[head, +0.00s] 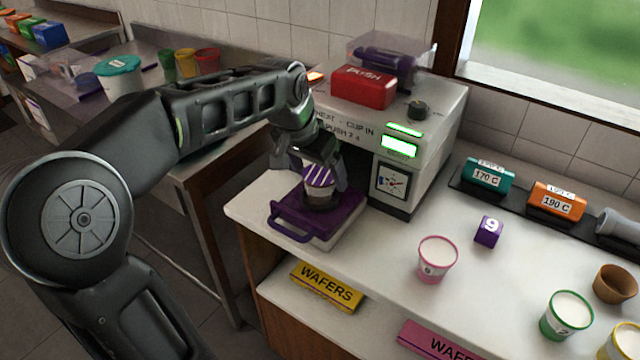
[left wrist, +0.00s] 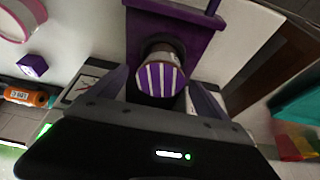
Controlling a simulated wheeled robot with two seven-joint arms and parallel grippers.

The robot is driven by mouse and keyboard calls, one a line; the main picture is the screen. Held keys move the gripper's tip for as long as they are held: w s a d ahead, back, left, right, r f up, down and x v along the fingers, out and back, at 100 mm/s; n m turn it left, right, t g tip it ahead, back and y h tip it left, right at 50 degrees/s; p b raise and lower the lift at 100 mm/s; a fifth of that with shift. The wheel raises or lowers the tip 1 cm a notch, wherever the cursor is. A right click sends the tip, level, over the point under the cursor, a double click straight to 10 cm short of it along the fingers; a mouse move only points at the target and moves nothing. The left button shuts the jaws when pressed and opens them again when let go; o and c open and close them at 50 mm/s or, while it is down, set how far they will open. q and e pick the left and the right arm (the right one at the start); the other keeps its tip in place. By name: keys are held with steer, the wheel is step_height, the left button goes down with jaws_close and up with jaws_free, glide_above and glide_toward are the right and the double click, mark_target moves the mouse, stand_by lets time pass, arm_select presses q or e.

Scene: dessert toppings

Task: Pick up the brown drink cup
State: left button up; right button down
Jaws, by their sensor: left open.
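A cup with a purple-and-white striped top (head: 320,179) stands on a purple tray-like plate (head: 287,226) in front of the white machine. In the left wrist view its striped top (left wrist: 160,79) faces the camera, and its dark brownish side and a pale label show behind it. My left gripper (head: 325,188) is open, with one finger on each side of this cup; I cannot tell whether they touch it. A small open brown cup (head: 614,287) stands at the far right of the counter, away from the gripper. My right gripper is out of view.
The white machine (head: 425,137) with a red PUSH block (head: 363,87) stands right behind the cup. A pink cup (head: 437,260), purple cube (head: 488,232) and green cup (head: 567,315) stand to the right. Wafer boxes (head: 327,286) lie on the shelf below.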

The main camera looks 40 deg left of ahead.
mark_target(320, 174)
arm_select(q)
steer(key=x, duration=0.2)
steer(key=shift+w+f, duration=0.15)
steer(key=shift+f, duration=0.15)
steer(key=shift+c, duration=0.2)
steer(key=c, duration=1.7)
step_height(320, 174, up, 10)
steer(key=shift+r, duration=0.1)
stand_by(0.6)
